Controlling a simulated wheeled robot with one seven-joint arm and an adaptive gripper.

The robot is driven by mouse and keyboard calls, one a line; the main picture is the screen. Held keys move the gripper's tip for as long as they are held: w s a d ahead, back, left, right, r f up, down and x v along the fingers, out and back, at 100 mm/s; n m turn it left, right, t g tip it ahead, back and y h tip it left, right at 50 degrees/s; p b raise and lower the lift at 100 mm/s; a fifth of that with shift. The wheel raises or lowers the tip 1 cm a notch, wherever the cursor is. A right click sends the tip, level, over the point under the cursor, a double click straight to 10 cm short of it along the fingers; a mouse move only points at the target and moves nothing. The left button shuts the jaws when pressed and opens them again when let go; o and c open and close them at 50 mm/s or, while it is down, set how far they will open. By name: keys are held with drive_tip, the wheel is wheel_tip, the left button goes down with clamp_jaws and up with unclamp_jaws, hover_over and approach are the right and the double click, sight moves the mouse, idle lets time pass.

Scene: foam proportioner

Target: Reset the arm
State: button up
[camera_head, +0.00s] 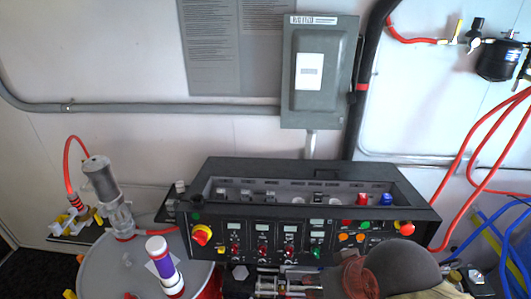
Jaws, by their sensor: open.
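Neither my arm nor my gripper can be made out in the head camera view, so I cannot see where the gripper is relative to anything. A black control console (213,249) stands in the middle. Its sloped front carries knobs, small displays and coloured buttons, including a red and yellow rotary knob (201,235) at the left and a red button on yellow (403,228) at the right. More switches sit in its recessed top.
A dark rounded body (400,268) is at lower right. A grey electrical box (320,105) hangs on the wall. Red hoses (468,160) hang at right.

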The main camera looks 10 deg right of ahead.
wheel_tip(320, 180, down, 20)
drive_tip(key=b, duration=1.9)
drive_tip(key=shift+c, duration=0.2)
